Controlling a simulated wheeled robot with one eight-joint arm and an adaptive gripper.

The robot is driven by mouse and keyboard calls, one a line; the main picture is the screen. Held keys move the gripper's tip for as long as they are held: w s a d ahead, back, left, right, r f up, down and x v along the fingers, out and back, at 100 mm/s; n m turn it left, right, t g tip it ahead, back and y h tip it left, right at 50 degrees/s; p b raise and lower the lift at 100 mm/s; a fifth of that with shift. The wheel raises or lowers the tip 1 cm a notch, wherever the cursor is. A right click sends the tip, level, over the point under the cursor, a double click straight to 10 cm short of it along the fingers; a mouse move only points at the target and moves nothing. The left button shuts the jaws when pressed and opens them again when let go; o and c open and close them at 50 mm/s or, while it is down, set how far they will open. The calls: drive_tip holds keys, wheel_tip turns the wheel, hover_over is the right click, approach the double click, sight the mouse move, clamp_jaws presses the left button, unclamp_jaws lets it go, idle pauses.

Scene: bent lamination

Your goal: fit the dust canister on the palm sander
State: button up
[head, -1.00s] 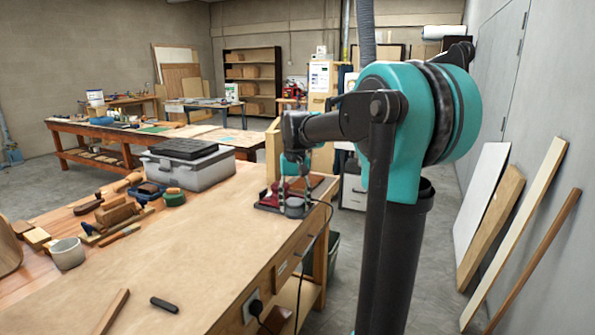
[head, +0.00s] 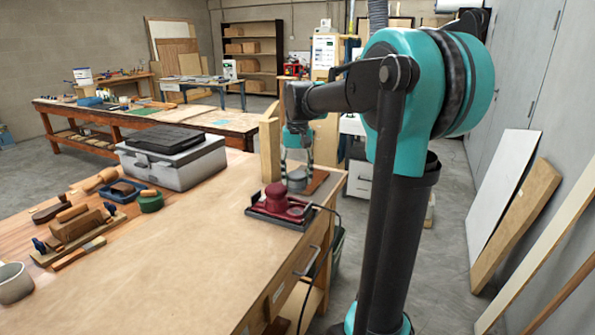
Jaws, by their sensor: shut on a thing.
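The palm sander (head: 277,202) is dark red and sits on a dark flat pad near the right edge of the workbench, with a cord running off the edge. A grey round piece, which looks like the dust canister (head: 297,184), is just behind the sander and slightly to its right. My gripper (head: 297,177) points down with its fingers around the canister and is shut on it. The canister is apart from the sander's body in depth as far as I can tell. Whether it clears the bench surface is unclear.
The workbench (head: 190,270) is bare in front of the sander. A brown board (head: 316,182) lies beside the canister, and an upright wooden piece (head: 270,150) stands behind. A grey toolbox (head: 172,160) and several hand tools occupy the left side.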

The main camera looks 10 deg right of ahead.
drive_tip(key=shift+f, duration=3.55)
drive_tip(key=shift+s+f, duration=0.2)
drive_tip(key=shift+f, duration=0.4)
drive_tip(key=shift+c, duration=1)
drive_tip(key=shift+o, duration=0.2)
clamp_jaws()
drive_tip(key=shift+a, duration=0.1)
